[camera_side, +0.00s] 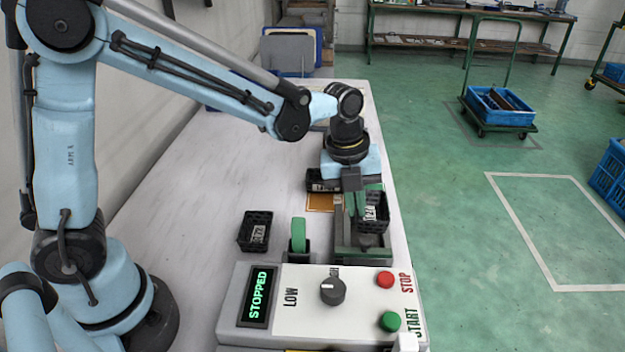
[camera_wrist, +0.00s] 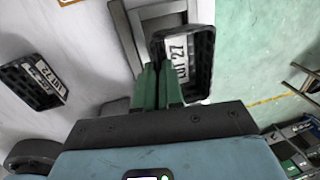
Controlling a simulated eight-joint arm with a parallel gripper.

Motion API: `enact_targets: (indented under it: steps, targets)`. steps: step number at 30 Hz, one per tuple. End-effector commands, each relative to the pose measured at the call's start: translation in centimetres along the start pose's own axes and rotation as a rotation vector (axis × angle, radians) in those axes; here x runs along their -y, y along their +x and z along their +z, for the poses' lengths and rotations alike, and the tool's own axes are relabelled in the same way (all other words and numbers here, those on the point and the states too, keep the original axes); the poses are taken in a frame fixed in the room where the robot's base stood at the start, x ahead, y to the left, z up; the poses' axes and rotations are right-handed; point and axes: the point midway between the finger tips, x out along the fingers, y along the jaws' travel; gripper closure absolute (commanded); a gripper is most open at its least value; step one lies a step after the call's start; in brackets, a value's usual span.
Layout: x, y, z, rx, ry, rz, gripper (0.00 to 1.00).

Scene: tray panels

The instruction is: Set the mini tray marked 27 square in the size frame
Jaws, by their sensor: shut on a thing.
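The black mini tray marked 27 (camera_side: 376,214) is in my gripper (camera_side: 357,206), and its white label also shows in the wrist view (camera_wrist: 180,58). My green fingers (camera_wrist: 158,88) are shut on its near left wall. The grey size frame (camera_side: 361,251) lies around and below it, and its corner shows in the wrist view (camera_wrist: 124,38). The tray sits over the frame's right part and looks turned and tilted against it. I cannot tell whether they touch.
Another black tray (camera_side: 255,231) with a label lies left of the frame; it also shows in the wrist view (camera_wrist: 34,84). A further tray (camera_side: 322,181) stands behind by an orange square (camera_side: 319,203). A control panel (camera_side: 320,300) reading STOPPED stands in front. The table's right edge is close.

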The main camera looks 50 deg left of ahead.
Motion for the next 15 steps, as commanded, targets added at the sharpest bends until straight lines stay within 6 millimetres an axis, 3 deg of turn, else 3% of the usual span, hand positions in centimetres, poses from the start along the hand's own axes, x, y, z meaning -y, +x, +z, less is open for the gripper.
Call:
enact_targets:
  steps: [15]
  targets:
    - [-0.7,3.7,0.0,0.0,0.0,0.0,1.0]
